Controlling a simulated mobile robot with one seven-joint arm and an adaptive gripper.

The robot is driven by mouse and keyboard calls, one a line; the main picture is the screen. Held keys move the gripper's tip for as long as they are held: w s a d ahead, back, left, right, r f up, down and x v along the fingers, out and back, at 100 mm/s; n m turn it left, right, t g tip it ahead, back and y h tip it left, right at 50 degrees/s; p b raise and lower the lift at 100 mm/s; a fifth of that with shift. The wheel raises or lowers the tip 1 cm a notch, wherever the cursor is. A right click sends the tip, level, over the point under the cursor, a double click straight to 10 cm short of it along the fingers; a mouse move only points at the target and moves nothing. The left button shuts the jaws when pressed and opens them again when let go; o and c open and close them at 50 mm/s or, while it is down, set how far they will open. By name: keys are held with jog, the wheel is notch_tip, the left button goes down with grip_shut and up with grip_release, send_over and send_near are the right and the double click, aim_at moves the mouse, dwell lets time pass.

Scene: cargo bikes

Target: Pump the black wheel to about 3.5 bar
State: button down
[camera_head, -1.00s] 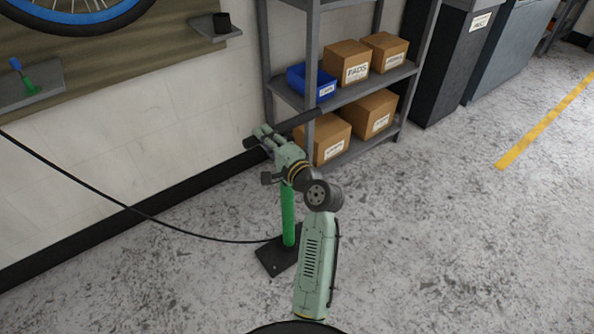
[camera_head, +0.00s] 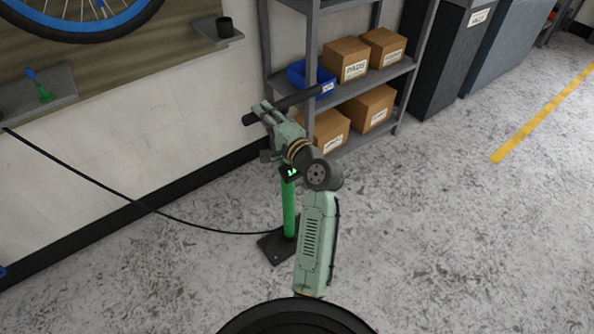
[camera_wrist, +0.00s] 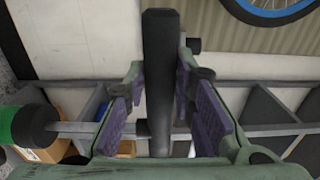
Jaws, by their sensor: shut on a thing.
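A green floor pump (camera_head: 289,212) stands upright on a black foot plate (camera_head: 274,249). Its black handle (camera_head: 308,100) is a crossbar held above the barrel. My gripper (camera_head: 262,112) is shut around that handle. In the wrist view the handle (camera_wrist: 158,70) lies between the purple finger pads, and the grey piston rod (camera_wrist: 90,128) shows between it and the green barrel (camera_wrist: 8,126). A small lit green readout (camera_head: 291,173) shows near the barrel top, too small to read. A black hose (camera_head: 90,180) runs left from the pump. No black-rimmed wheel is in view.
A blue-rimmed wheel (camera_head: 85,38) hangs on the wall board at upper left. A small ledge holds a green and blue item (camera_head: 40,88); another holds a black cup (camera_head: 224,27). A shelf rack (camera_head: 345,105) with boxes stands behind the pump. The floor at right is clear.

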notch_tip(320, 180, down, 10)
jog(key=b, duration=0.6)
jog(key=shift+f, duration=0.25)
jog(key=c, duration=1.7)
grip_release()
jog(key=shift+r+p, duration=0.35)
jog(key=shift+r, duration=0.05)
jog(key=o, duration=0.7)
jog(key=shift+r, duration=0.3)
jog(key=v, duration=0.9)
jog(key=shift+r, duration=0.15)
